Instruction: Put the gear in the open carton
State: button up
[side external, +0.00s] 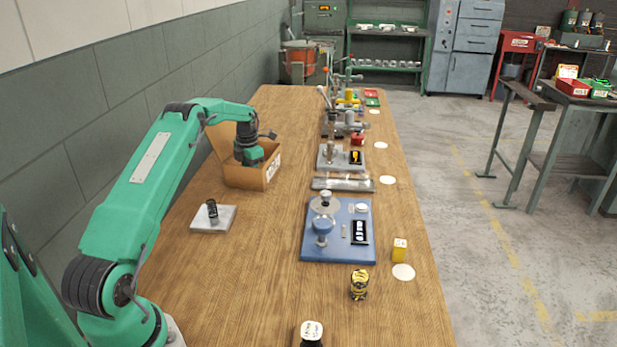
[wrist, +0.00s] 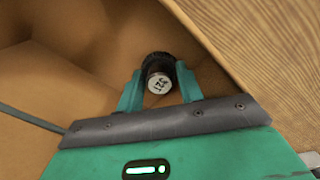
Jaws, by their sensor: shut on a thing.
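The open carton (side external: 245,177) is brown cardboard and stands at the left of the bench with its flap up. My gripper (side external: 250,160) reaches down into its opening. In the wrist view my gripper (wrist: 158,88) is shut on the gear (wrist: 158,78), a small dark part with a ridged rim and a pale marked end. The gear is over the carton's inside, near a wall of the carton (wrist: 205,35). In the side view the gear is hidden by the carton and gripper. I cannot tell whether it touches the carton floor.
A grey plate with a black post (side external: 212,210) lies in front of the carton. A blue fixture board (side external: 310,245) is to the right. A yellow block (side external: 399,250) and a black-and-yellow part (side external: 359,285) stand nearer the front. Bare wood lies between carton and fixtures.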

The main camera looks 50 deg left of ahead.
jog(key=shift+f, duration=0.2)
jog(key=o, duration=0.8)
jog(key=shift+o, duration=0.2)
jog(key=shift+r, duration=0.15)
notch_tip(320, 180, up, 12)
dwell(0.7)
